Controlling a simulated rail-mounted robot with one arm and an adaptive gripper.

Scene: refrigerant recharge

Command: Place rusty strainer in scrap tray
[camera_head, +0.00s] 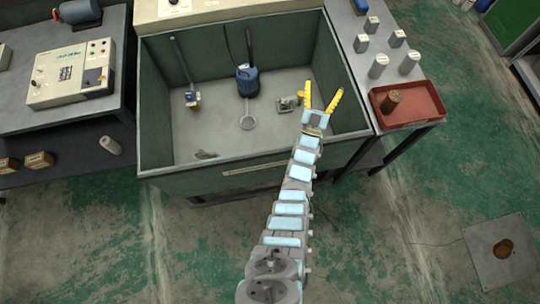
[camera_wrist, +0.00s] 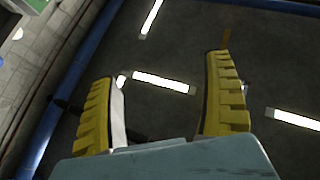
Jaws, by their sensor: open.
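The rusty strainer, a brown cylinder (camera_head: 391,102), is in the left part of the red scrap tray (camera_head: 432,111). It looks roughly upright, slightly tilted. The tray sits on the grey bench to the right of the walled bay. My gripper (camera_head: 323,88) has two yellow fingers spread wide with nothing between them. It is to the left of the tray, over the right side of the bay, and apart from the strainer. In the wrist view my open gripper (camera_wrist: 160,68) faces the ceiling lights; neither strainer nor tray shows there.
The walled bay (camera_head: 155,110) holds a blue container (camera_head: 247,82), a small grey fitting (camera_head: 288,103) and a valve-like part (camera_head: 192,97). Several grey cylinders and blocks (camera_head: 378,66) stand behind the tray. A control box (camera_head: 70,75) is at left. The tray's right part is clear.

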